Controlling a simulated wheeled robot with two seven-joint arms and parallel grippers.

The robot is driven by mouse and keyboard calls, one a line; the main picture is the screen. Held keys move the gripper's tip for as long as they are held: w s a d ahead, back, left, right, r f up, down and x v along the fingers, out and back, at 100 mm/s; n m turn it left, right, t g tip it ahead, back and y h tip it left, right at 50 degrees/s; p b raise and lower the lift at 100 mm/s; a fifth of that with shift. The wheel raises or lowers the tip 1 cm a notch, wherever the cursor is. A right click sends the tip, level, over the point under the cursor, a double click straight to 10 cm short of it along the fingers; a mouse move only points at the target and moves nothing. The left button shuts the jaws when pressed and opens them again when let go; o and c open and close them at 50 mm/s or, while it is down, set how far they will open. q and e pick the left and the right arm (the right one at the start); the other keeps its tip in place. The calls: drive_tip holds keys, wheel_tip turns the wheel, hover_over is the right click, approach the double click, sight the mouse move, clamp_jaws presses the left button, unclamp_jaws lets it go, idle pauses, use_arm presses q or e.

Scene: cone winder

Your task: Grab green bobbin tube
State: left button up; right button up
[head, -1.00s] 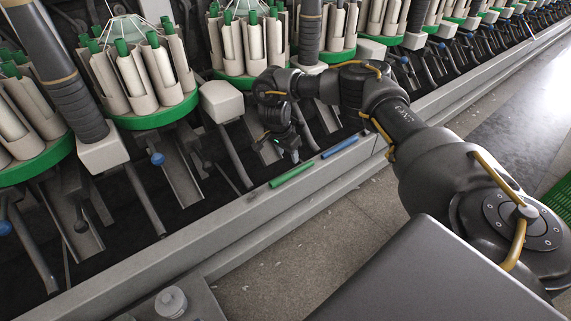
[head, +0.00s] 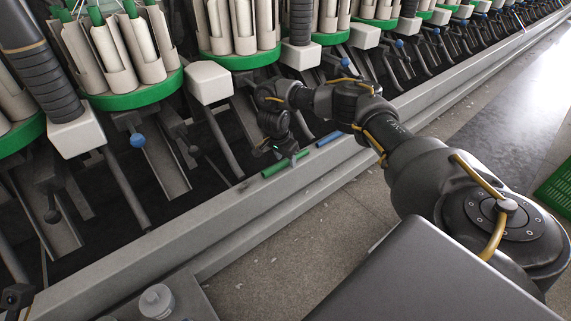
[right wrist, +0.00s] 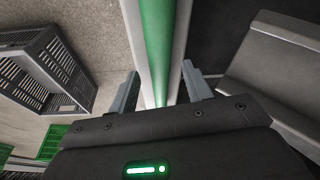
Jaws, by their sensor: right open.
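The green bobbin tube (head: 285,163) lies along the top of the grey ledge in the head view. My right gripper (head: 287,153) is low over it, pointing down. In the right wrist view the green tube (right wrist: 156,45) runs from the top edge down between the two jaw fingers of my right gripper (right wrist: 160,88). The fingers are open, one on each side, with gaps between them and the tube. The tube's near end is hidden behind the gripper body. My left gripper is not clearly in view.
A blue tube (head: 328,138) lies on the same grey ledge (head: 225,205), just beyond the green one. Bobbin holders on green discs (head: 135,92) and slanted chutes stand behind the ledge. A grey crate (right wrist: 42,72) is on the floor.

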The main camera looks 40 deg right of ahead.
drive_tip(key=shift+d+f, duration=0.1)
drive_tip(key=shift+f, duration=0.15)
clamp_jaws()
drive_tip(key=shift+r, duration=0.15)
